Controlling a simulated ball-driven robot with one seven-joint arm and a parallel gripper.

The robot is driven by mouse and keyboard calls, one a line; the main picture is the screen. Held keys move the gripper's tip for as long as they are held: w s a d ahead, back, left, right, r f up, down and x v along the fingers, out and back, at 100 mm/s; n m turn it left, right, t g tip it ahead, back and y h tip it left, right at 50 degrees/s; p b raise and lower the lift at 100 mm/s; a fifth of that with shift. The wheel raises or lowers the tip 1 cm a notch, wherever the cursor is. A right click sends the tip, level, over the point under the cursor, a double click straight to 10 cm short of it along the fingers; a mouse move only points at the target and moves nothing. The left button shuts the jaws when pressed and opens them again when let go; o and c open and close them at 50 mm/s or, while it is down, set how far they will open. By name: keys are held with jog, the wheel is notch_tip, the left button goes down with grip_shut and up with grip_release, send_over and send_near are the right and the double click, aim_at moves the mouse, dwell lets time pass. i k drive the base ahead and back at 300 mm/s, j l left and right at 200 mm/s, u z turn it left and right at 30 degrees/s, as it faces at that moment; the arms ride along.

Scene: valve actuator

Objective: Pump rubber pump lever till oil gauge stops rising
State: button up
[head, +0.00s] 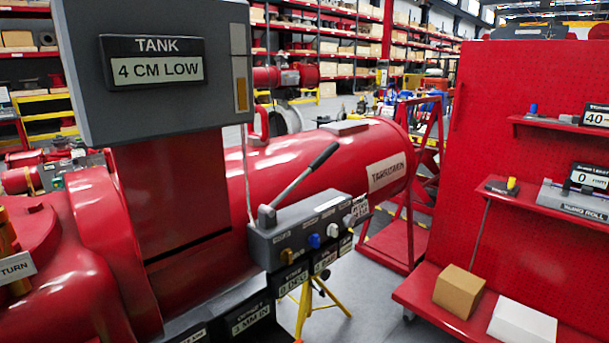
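The pump lever (305,174) is a grey bar with a black grip at its upper end. It tilts up to the right from the top of a grey block (305,228) on the red actuator. The block's front has a brass, a blue and a white knob. The oil gauge (241,82) looks to be the narrow upright window with an amber fill on the grey tank (165,65). The tank's display reads "TANK 4 CM LOW". My gripper is not in view.
The red actuator cylinder (330,160) lies behind the lever. A yellow stand (312,300) is below the block. At right, a red pegboard cart (540,130) holds small devices and two boxes. Grey floor (385,300) is clear between them.

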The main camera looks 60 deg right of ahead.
aim_at(329, 151)
jog(key=i+z, duration=0.1)
jog(key=z, duration=0.8)
jog(key=i+j+z, duration=0.15)
jog(key=z, duration=0.25)
jog(key=j+z, duration=0.1)
jog(key=z, duration=0.35)
